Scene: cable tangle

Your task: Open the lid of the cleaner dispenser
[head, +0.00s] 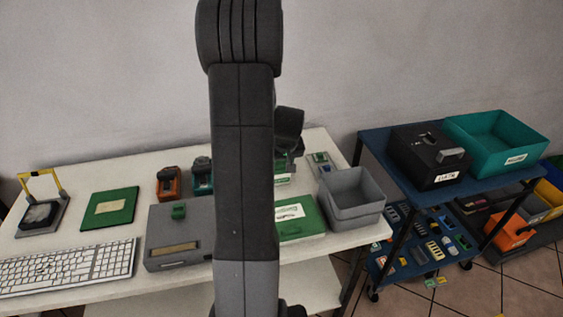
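No label marks a cleaner dispenser clearly in the head view. Two small units stand at the back of the white table: an orange one with a dark top (168,182) and a teal one with a dark top (203,177). I cannot tell which, if either, is the dispenser, or whether their lids are shut. The teal one stands close to the left side of my arm. My arm rises upright through the middle of the view and hides part of the table. A dark wrist part shows at its right, but the gripper fingers do not show.
The white table (70,235) holds a keyboard (70,267), a green board (110,208), a grey box (175,235), a green box (298,220) and grey bins (352,200). A blue cart (378,165) at right carries a black box (428,155) and a teal bin (497,140).

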